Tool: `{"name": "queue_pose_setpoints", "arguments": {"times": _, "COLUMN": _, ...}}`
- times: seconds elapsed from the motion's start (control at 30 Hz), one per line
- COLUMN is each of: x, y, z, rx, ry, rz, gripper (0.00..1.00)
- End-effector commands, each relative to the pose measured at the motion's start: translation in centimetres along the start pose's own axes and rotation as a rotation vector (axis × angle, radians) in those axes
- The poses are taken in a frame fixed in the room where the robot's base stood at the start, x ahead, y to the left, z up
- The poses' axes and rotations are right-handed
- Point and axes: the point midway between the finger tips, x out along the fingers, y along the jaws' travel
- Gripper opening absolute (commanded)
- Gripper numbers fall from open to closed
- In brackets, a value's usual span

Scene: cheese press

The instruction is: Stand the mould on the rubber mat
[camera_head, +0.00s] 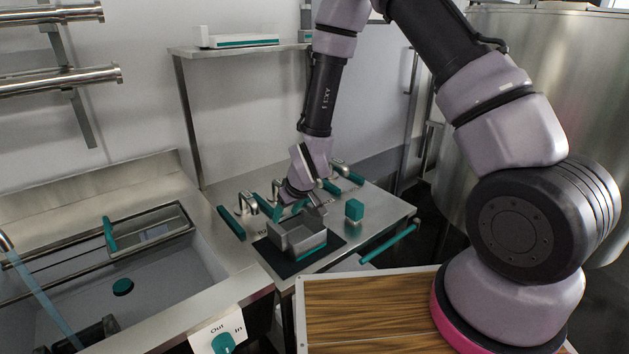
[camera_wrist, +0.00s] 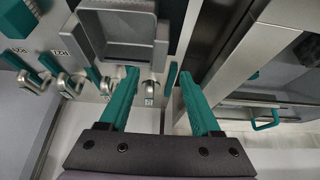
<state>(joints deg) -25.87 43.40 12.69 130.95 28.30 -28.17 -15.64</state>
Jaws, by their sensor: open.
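The mould (camera_head: 311,239) is a grey metal box with a teal strip low on its side. It stands upright on the dark rubber mat (camera_head: 275,257) on the steel worktop in the head view. The wrist view shows the mould (camera_wrist: 118,48) at the top, beyond my left fingertip. My gripper (camera_wrist: 158,72) is open, with two teal fingers apart and nothing held between them. In the head view my gripper is just behind the mould, its fingers partly hidden. I cannot tell whether a finger touches the mould.
Several taps with teal handles (camera_head: 262,205) line the back of the worktop. A teal block (camera_head: 354,210) stands right of the mat. A sink (camera_head: 150,270) lies to the left, and a wooden-topped surface (camera_head: 365,315) is in front. A wall shelf (camera_head: 240,48) is above.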

Motion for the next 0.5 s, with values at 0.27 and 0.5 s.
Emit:
{"name": "queue_pose_setpoints", "arguments": {"times": 0.27, "x": -2.3, "y": 1.5, "z": -1.9, "rx": 0.036, "ry": 0.016, "rz": 0.007, "gripper": 0.64}}
{"name": "queue_pose_setpoints", "arguments": {"times": 0.5, "x": -13.2, "y": 7.4, "z": -6.6, "rx": 0.210, "ry": 0.053, "rz": 0.032, "gripper": 0.64}}
